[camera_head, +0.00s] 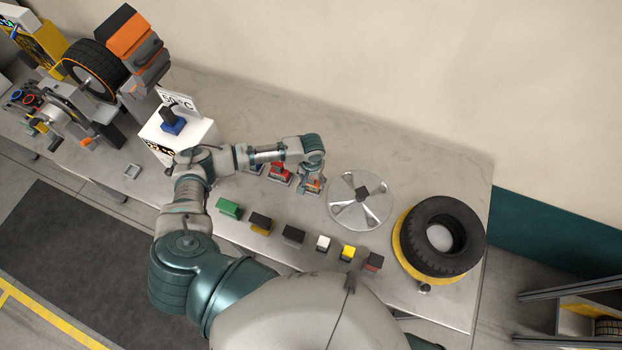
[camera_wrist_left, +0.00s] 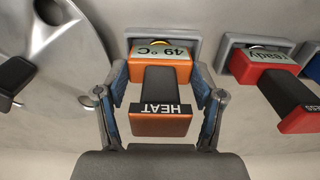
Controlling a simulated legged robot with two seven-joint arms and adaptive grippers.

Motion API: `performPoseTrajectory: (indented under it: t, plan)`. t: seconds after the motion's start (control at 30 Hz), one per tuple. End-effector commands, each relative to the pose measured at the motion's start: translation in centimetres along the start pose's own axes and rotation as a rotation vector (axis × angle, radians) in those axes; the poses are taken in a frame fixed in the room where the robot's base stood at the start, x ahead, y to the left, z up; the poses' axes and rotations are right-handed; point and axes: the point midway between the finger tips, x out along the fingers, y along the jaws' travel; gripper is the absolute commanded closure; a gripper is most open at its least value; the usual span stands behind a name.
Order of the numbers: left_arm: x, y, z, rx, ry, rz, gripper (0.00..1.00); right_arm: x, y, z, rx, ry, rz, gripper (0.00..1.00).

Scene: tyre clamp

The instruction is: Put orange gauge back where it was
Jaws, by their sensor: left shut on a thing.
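The orange gauge (camera_wrist_left: 160,123), marked HEAT and with a display reading 49 °C, is between the fingers of my left gripper (camera_wrist_left: 160,80) in the left wrist view. The fingers are shut on its two sides. Its far end is at a grey holder (camera_wrist_left: 195,47) on the table; I cannot tell if it is fully seated. In the head view, my left gripper (camera_head: 312,178) points down at the orange gauge (camera_head: 314,185), at the end of the short gauge row. My right gripper is not in view.
The red gauge (camera_wrist_left: 268,78) marked ready stands in its holder beside the orange one. A round metal plate (camera_head: 345,208) lies close on the other side, with a tyre (camera_head: 443,237) beyond. Several coloured blocks, including a green one (camera_head: 229,208), line the table's front.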

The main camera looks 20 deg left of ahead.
Motion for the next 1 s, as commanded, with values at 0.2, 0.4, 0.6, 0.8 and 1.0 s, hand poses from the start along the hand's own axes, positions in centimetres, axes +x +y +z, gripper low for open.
performPoseTrajectory:
  t: [0.2,0.4,0.6,0.8,1.0]
  plan:
    - [0.1,-0.2,0.1,-0.001,-0.001,0.001,0.27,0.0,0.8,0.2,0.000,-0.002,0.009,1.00]
    - [0.1,-0.2,0.0,-0.001,-0.001,0.001,0.07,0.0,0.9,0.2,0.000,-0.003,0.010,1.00]
    - [0.1,-0.2,0.0,-0.001,-0.001,0.001,0.07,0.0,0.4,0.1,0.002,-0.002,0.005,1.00]
    - [-1.9,-0.1,0.0,0.000,0.001,0.002,0.07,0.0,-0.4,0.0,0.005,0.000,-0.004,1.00]
    - [-6.4,-0.1,-0.1,-0.001,0.002,0.003,0.07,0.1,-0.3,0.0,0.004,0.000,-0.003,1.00]
